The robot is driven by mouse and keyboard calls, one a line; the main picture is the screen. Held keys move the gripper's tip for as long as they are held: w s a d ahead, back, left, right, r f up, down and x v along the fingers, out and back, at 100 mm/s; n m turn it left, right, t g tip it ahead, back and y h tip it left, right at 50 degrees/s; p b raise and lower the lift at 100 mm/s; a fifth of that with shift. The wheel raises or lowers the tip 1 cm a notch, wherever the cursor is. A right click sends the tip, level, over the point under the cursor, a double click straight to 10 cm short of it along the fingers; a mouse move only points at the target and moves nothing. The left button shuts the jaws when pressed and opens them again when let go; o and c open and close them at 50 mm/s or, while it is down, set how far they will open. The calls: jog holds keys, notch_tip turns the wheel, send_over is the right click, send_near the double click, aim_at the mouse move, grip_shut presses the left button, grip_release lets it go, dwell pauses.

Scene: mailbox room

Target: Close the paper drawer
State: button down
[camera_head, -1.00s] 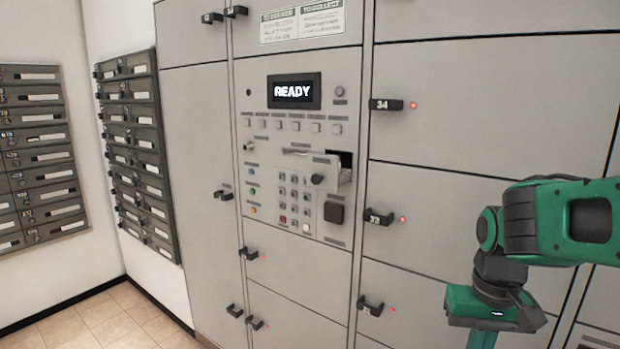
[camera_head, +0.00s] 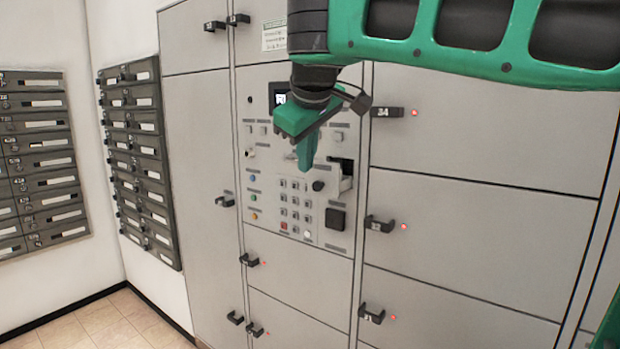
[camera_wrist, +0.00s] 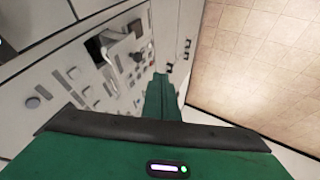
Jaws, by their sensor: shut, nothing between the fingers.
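The paper drawer (camera_head: 346,183) is a small pale drawer in the control panel of the locker wall, just above and right of the keypad. It stands out from the panel, with a dark opening behind it. My green gripper (camera_head: 305,158) is in front of the panel, pointing down, left of the drawer's visible end. Its fingers (camera_wrist: 160,97) are shut and empty. I cannot tell whether they touch the drawer.
The keypad (camera_head: 292,206) and coloured buttons lie below the gripper. A partly hidden display (camera_head: 279,98) is above. Locker handles (camera_head: 386,112) stick out to the right. Mailboxes (camera_head: 142,160) line the left wall, and the tiled floor (camera_head: 100,325) at lower left is clear.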

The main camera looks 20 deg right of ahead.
aim_at(329, 176)
jog(key=w+d+f, duration=0.4)
jog(key=w+f, duration=0.3)
jog(key=w, duration=0.1)
jog(key=shift+d+f, duration=0.25)
jog(key=shift+d, duration=0.05)
jog(key=shift+w, duration=0.15)
